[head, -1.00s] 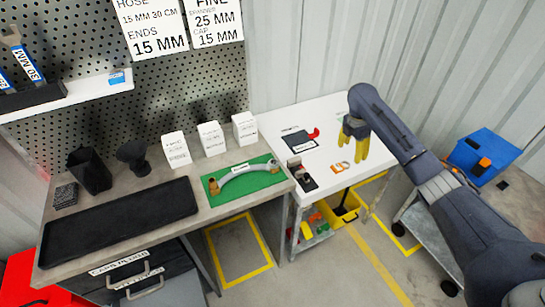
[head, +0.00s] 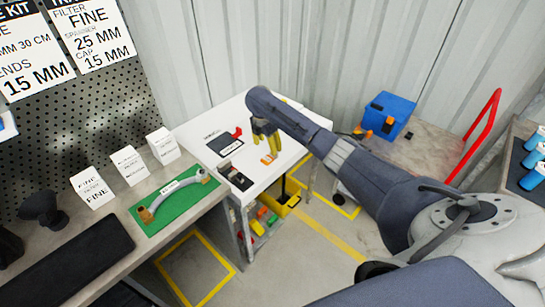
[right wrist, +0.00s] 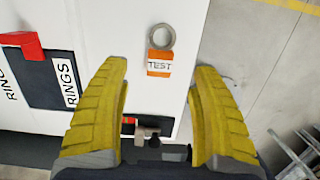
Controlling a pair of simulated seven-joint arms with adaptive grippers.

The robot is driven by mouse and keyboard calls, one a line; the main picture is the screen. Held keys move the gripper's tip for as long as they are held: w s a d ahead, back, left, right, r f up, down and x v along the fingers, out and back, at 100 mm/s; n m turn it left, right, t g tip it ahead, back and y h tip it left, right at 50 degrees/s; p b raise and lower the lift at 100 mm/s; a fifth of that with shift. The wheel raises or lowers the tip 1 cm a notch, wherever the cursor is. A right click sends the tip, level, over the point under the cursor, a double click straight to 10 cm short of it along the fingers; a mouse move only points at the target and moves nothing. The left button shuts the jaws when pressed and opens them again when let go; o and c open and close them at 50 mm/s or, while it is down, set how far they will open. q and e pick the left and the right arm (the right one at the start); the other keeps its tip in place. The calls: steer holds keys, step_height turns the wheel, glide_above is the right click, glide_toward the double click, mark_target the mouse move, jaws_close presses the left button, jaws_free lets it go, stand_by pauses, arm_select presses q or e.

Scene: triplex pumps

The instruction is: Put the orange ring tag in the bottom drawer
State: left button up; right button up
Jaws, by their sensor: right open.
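The orange ring tag (head: 269,158) lies on the white side table, below and in front of my right gripper in the head view. In the right wrist view it is an orange label reading TEST (right wrist: 159,63) with a grey metal ring at its far end. My right gripper (head: 265,147) has yellow fingers, spread open and empty. In the right wrist view its fingertips (right wrist: 160,67) appear on either side of the tag, without visible contact. The bottom drawer is not visible; only part of the workbench shows. My left gripper is not in view.
The white table (head: 250,183) also holds a dark RINGS pad with a red piece (head: 238,132) and a small dark fixture (head: 237,177). A green mat (head: 152,222) with a hose lies on the workbench. A yellow bin (head: 285,208) stands below; a blue box (head: 388,113) is behind my right arm.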

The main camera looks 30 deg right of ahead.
mark_target(270, 156)
steer(key=shift+d+f, duration=0.2)
steer(key=shift+f, duration=1)
steer(key=shift+d+f, duration=0.25)
steer(key=shift+f, duration=0.9)
steer(key=shift+d+f, duration=0.2)
steer(key=shift+f, duration=1)
steer(key=c, duration=1.3)
